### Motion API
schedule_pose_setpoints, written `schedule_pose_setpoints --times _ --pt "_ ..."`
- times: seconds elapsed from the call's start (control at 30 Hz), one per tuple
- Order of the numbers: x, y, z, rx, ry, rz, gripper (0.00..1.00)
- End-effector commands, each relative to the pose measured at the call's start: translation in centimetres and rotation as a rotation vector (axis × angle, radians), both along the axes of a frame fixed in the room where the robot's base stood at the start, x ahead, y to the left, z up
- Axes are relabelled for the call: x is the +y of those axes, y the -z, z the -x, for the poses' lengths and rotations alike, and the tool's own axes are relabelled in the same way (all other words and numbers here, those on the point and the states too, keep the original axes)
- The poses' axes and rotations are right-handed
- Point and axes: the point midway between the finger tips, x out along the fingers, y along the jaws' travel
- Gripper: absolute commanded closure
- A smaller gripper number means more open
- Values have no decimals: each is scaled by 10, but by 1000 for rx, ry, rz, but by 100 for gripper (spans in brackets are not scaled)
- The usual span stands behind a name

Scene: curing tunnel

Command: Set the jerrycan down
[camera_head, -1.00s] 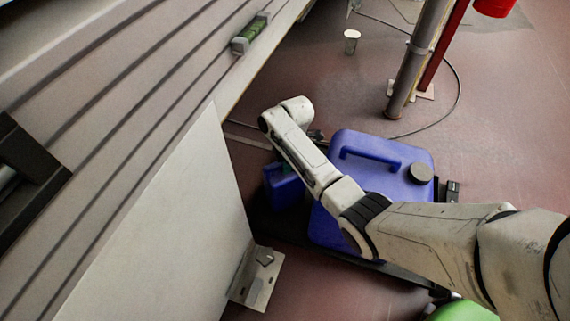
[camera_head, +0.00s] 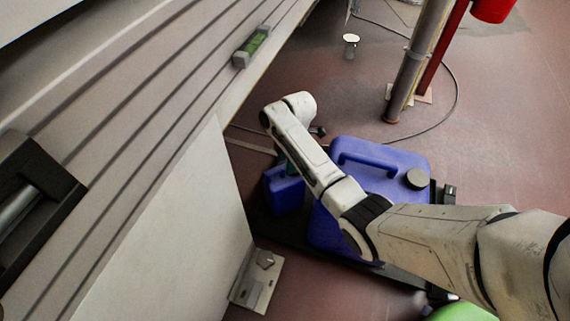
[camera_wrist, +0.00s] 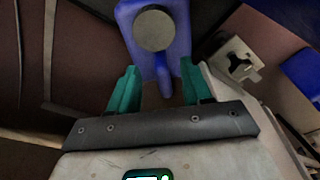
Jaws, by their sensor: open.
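A small blue jerrycan (camera_head: 284,190) stands low beside the large blue jerrycan, partly hidden by my arm in the head view. In the wrist view the small jerrycan (camera_wrist: 177,42) shows its round grey cap and its handle. My gripper (camera_wrist: 160,84) has green fingers, open, one on each side of the handle, with gaps visible beside it. In the head view my gripper (camera_head: 283,163) is mostly hidden by the wrist, with a little green showing just above the small jerrycan.
The large blue jerrycan (camera_head: 385,163) with a dark cap is close under my arm. A pale panel (camera_head: 180,225) and the grooved conveyor side (camera_head: 130,110) rise at left, with a metal bracket (camera_head: 257,281) at the panel's foot. A post (camera_head: 410,75) and a cup (camera_head: 351,46) stand beyond.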

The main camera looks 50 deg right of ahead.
Motion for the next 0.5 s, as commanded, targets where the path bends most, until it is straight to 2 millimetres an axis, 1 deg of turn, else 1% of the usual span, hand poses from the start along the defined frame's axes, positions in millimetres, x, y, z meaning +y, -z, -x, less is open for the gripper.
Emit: schedule_pose_setpoints --times 0.03,0.2,0.33,0.5 --pt "-2 -18 0 -2 0 1 51" --pt "-6 -51 3 -2 0 1 51" --pt "-9 -68 4 -1 0 0 51" --pt "-10 -79 5 0 0 0 51"
